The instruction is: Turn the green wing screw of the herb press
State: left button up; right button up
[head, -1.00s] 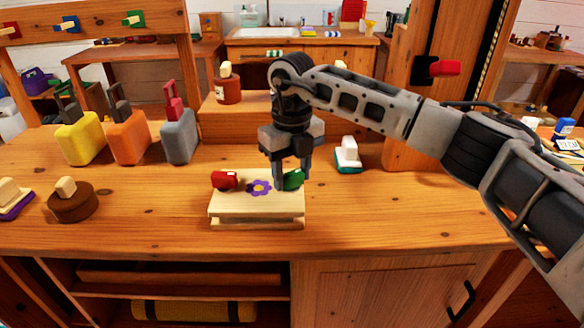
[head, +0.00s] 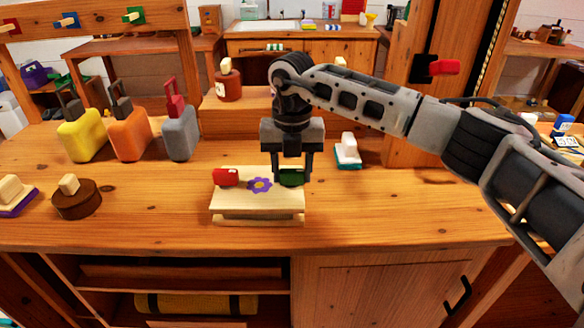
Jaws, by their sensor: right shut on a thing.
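The herb press (head: 257,205) is a pale wooden block of two boards near the front of the wooden table. A purple flower mark (head: 260,185) is on its top, with a red wing screw (head: 226,177) at the left and the green wing screw (head: 291,178) at the right. My right gripper (head: 291,178) points down over the press, shut on the green wing screw, with one finger on each side of it. The fingers hide the screw's ends. My left gripper is out of view.
Yellow (head: 82,137), orange (head: 130,136) and grey (head: 180,134) containers stand at the left back. A round brown wooden piece (head: 76,201) lies at the left. A white-and-teal block (head: 348,150) stands right of my gripper. The table's front right is clear.

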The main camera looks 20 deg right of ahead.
aim_at(292, 171)
dwell(0.3)
jog(key=o, duration=1)
jog(key=shift+r, duration=0.1)
notch_tip(292, 171, up, 16)
jog(key=shift+f, duration=0.1)
